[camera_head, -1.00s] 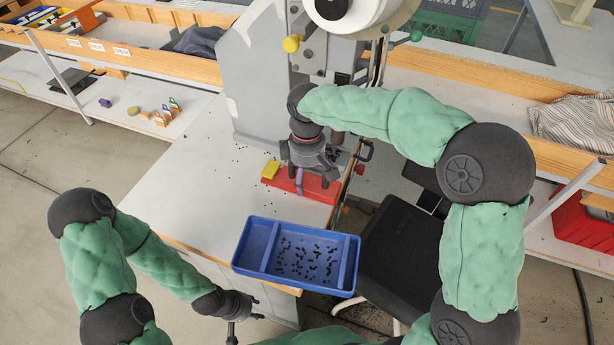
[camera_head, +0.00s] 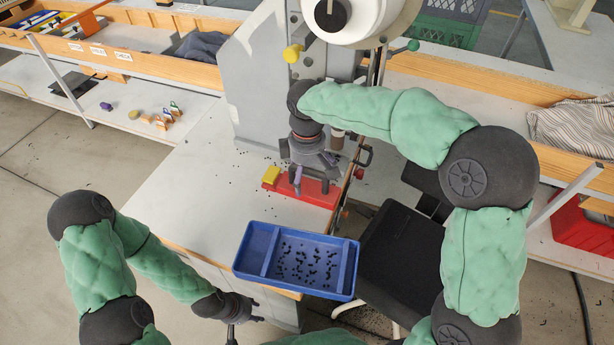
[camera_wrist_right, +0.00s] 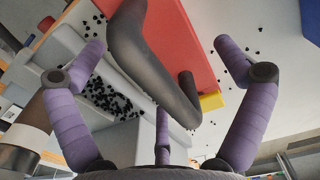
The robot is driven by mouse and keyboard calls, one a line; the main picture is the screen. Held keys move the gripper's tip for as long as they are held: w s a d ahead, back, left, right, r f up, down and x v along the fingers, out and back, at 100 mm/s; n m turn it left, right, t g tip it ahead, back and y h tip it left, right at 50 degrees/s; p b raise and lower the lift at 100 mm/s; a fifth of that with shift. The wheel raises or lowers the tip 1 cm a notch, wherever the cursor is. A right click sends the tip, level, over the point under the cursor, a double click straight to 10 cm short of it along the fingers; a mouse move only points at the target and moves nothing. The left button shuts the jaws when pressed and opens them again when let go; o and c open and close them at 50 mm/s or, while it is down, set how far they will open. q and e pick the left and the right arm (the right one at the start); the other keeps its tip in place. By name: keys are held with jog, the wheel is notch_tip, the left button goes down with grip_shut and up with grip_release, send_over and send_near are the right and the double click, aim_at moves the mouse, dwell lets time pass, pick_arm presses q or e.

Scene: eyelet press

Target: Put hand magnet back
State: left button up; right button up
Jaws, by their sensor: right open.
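The hand magnet appears to be the red plate (camera_head: 322,196) with a dark grey bar handle, lying on the grey table at the foot of the press. The right wrist view shows its red face (camera_wrist_right: 180,45) and bent handle (camera_wrist_right: 135,50) close up. My right gripper (camera_head: 312,182) is directly over it, open, pointing down. In the wrist view its purple fingers (camera_wrist_right: 160,65) stand apart on both sides of the handle; no grip shows. A yellow block (camera_head: 271,176) sits at the plate's left end. My left gripper (camera_head: 250,312) hangs low by the table's front edge, its finger opening unclear.
A blue compartmented tray (camera_head: 258,248) with small black pieces stands at the table's front edge. The press (camera_head: 255,75) rises behind my right gripper. Black bits are scattered near the plate. A black chair (camera_head: 400,262) is at right. The table's left part is clear.

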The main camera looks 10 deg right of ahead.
aim_at(307, 182)
jog(key=shift+r+p, duration=0.9)
jog(key=shift+r, duration=1.7)
